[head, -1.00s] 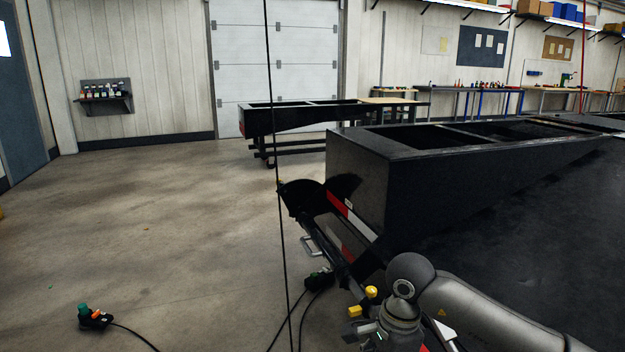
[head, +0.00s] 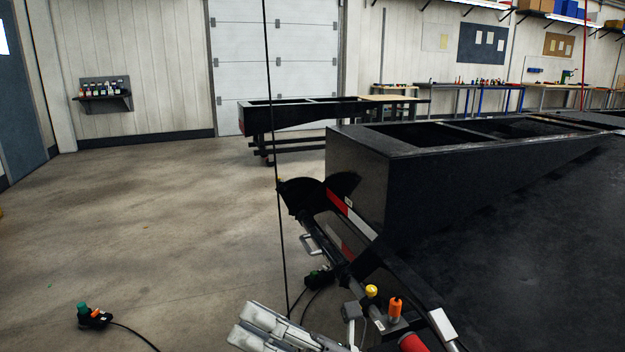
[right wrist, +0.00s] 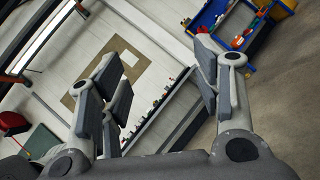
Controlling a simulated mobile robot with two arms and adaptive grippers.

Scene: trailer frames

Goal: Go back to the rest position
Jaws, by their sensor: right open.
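My right gripper (head: 242,322) is at the bottom centre of the head view, with its pale grey fingers pointing to the left. In the right wrist view the gripper (right wrist: 160,78) has its fingers wide apart with nothing between them. The wall and a workbench show in the distance beyond the fingers. My left gripper is in neither view. The large black trailer frame (head: 358,180) stands to the right of and beyond the right gripper, with a red and white strip near its front corner.
A yellow knob (head: 371,291) and an orange handle (head: 395,309) stand just right of the gripper. A black device with a green top (head: 84,309) and a cable lies on the floor at left. A second black frame (head: 290,118) stands further back. The left floor is mostly clear.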

